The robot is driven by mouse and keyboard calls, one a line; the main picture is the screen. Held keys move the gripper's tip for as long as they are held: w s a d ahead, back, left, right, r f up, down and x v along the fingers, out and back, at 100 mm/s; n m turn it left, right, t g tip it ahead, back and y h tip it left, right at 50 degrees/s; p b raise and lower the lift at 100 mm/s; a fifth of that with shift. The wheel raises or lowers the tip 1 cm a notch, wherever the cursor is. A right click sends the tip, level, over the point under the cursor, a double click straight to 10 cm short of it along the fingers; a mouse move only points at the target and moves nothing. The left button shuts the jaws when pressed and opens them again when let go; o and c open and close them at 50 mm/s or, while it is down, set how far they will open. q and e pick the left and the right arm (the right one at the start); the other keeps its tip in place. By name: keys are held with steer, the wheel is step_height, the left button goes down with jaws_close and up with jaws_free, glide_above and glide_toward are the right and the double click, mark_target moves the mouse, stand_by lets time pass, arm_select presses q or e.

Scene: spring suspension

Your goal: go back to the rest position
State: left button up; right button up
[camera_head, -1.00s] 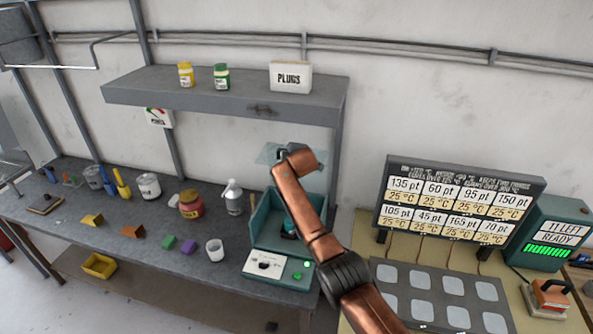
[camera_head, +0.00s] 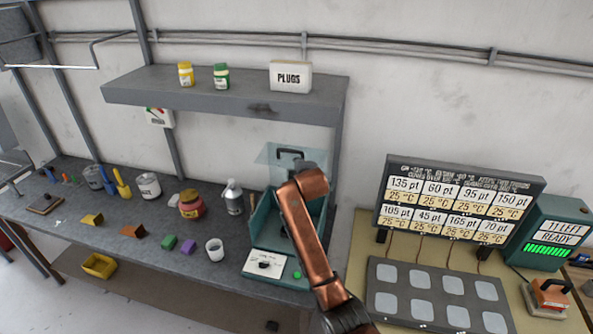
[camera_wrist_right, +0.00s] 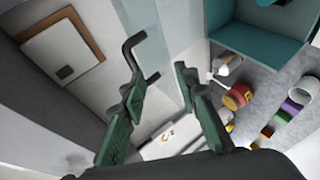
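My right arm comes up from the bottom of the head view, in front of the teal box (camera_head: 262,222). The arm's end hides its gripper there. In the right wrist view my right gripper (camera_wrist_right: 160,95) is open, its two dark green fingers apart. The box's clear lid (camera_head: 268,154) stands raised, with a black handle (camera_head: 291,153) showing just above the arm's end. In the wrist view a dark bent handle (camera_wrist_right: 140,55) appears close to the left finger; I cannot tell whether they touch. My left gripper is not in view.
The grey bench left of the box holds a metal bottle (camera_head: 233,198), a red jar (camera_head: 191,204), a white cup (camera_head: 214,250) and coloured blocks. A shelf (camera_head: 225,97) hangs above.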

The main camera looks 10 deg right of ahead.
steer(key=shift+s, duration=0.25)
